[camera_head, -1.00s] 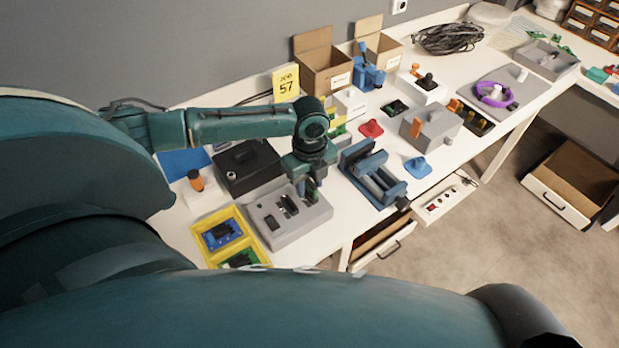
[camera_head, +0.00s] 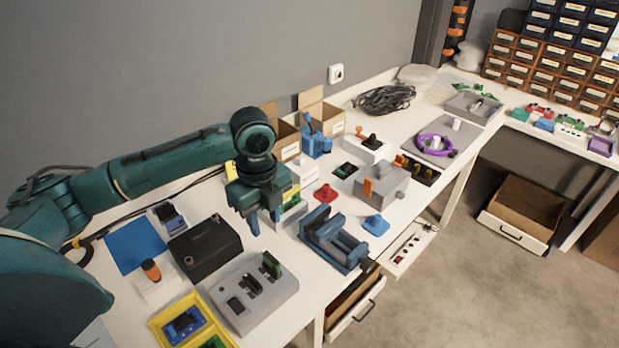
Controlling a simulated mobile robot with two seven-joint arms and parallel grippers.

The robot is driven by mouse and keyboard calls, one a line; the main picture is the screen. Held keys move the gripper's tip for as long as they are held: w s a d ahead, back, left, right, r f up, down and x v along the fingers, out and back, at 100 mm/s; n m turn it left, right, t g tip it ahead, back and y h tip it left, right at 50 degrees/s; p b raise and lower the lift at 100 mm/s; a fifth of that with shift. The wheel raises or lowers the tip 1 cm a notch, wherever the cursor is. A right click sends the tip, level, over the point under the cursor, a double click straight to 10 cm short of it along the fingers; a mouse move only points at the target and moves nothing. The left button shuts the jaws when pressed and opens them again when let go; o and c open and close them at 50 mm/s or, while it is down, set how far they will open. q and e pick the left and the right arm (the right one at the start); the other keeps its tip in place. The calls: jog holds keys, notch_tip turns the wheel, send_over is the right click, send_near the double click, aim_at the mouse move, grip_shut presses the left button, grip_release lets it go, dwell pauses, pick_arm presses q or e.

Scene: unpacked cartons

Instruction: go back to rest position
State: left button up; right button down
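My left gripper (camera_head: 264,226) hangs fingers down above the white workbench (camera_head: 392,262). Its two blue fingers are apart, with nothing seen between them. It is behind and above the grey fixture (camera_head: 271,308), clear of it. A small green board (camera_head: 271,264) stands upright at the fixture's back slot. My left arm reaches in from the left edge, bent at the dark joint above the gripper. My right gripper is not in view.
A black box (camera_head: 204,246) and yellow tray (camera_head: 164,332) lie left of the fixture. A blue vise (camera_head: 333,240) stands right of the gripper. Open cartons (camera_head: 329,114) stand behind. An open drawer (camera_head: 357,310) juts from the bench front.

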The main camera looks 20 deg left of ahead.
pick_arm(q)
jog(key=s+d+f+n+t+h, duration=0.3)
jog(key=d+f+n+t+h, duration=0.4)
jog(key=d+f, duration=0.75)
jog(key=s+a+f+n+t+y, duration=0.3)
jog(key=s+n+y, duration=0.1)
jog(key=s+n, duration=0.6)
jog(key=n, duration=0.2)
jog(key=shift+f+n, duration=0.4)
jog(key=shift+s, duration=0.15)
